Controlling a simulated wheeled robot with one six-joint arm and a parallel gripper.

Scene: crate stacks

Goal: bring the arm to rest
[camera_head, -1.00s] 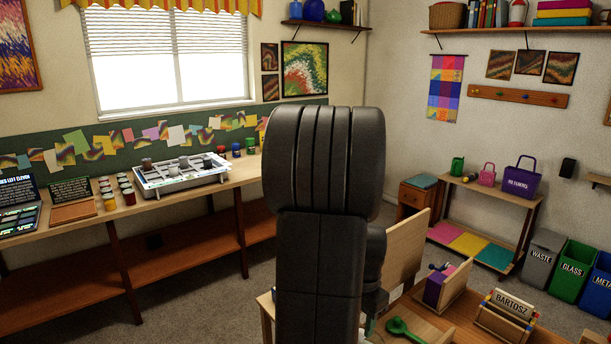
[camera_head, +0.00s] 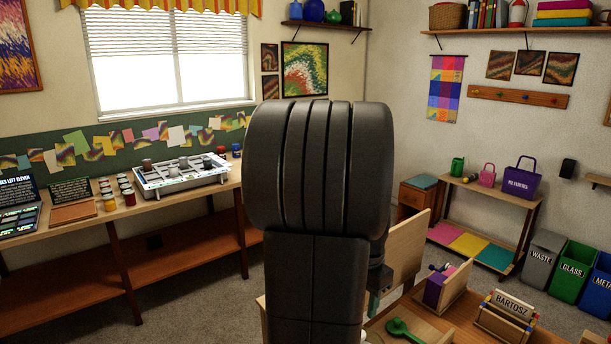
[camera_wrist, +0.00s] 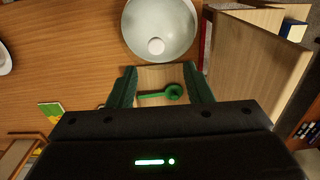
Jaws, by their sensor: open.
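My arm (camera_head: 318,190) rises dark and large in the middle of the head view and hides what is behind it. My gripper (camera_wrist: 160,84) shows in the wrist view, with its two green fingers spread apart and nothing held between them. Beyond the fingers, a green handled object (camera_wrist: 174,92) lies on a light wooden piece. It also shows at the bottom of the head view (camera_head: 398,327). From these frames I cannot tell how high the fingers are above it.
In the wrist view, a pale bowl (camera_wrist: 187,42) stands above the fingers and a wooden panel (camera_wrist: 258,70) rises at the right. In the head view, a BARTOSZ holder (camera_head: 490,324) stands on the wooden tabletop (camera_head: 460,318). A long bench (camera_head: 165,208) runs along the left.

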